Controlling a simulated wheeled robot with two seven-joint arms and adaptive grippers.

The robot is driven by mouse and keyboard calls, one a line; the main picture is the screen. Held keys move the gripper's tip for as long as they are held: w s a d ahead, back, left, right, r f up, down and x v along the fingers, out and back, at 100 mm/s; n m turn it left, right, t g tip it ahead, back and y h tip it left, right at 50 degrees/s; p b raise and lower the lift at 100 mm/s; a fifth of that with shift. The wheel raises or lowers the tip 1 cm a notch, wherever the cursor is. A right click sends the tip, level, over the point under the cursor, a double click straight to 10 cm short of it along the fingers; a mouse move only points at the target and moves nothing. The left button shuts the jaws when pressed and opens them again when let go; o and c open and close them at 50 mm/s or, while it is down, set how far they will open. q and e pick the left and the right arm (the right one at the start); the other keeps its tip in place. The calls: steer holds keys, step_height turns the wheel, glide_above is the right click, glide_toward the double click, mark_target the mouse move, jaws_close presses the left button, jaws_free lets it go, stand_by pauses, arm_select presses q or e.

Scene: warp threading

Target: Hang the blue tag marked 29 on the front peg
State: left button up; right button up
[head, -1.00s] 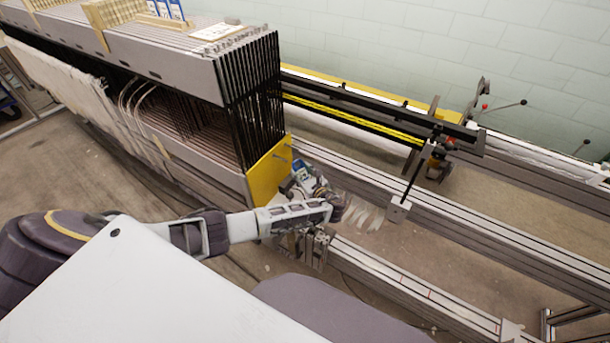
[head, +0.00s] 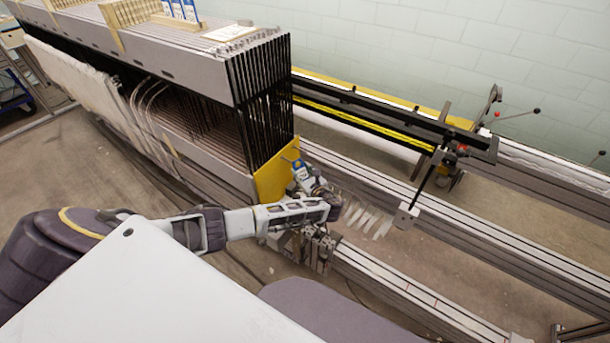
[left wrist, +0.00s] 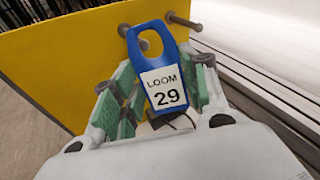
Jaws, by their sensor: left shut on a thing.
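The blue tag (left wrist: 149,42) has a white label reading LOOM 29 and a large hole at its top. My left gripper (left wrist: 158,100) is shut on the tag's lower part between green pads and holds it nearly upright, tilted slightly. A yellow plate (left wrist: 60,65) stands behind it with two metal pegs. One peg (left wrist: 124,31) is just left of the tag's top; the other (left wrist: 194,27) is just right of it. Neither visibly passes through the hole. In the head view the tag (head: 299,170) is beside the yellow plate (head: 268,184). My right gripper is out of view.
The loom frame (head: 170,50) with dark upright bars rises behind and left of the plate. Long grey rails (head: 480,240) run off to the right. A row of pale strips (head: 367,218) lies right of my left gripper.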

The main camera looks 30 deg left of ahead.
arm_select(q)
steer(key=shift+w+a+f+b, duration=0.1)
steer(key=shift+a+b, duration=0.1)
steer(key=shift+a, duration=0.5)
steer(key=shift+a+f+b, duration=0.1)
steer(key=shift+a+b, duration=0.05)
steer(key=shift+a, duration=0.5)
steer(key=shift+a+f, duration=0.35)
steer(key=shift+a, duration=0.1)
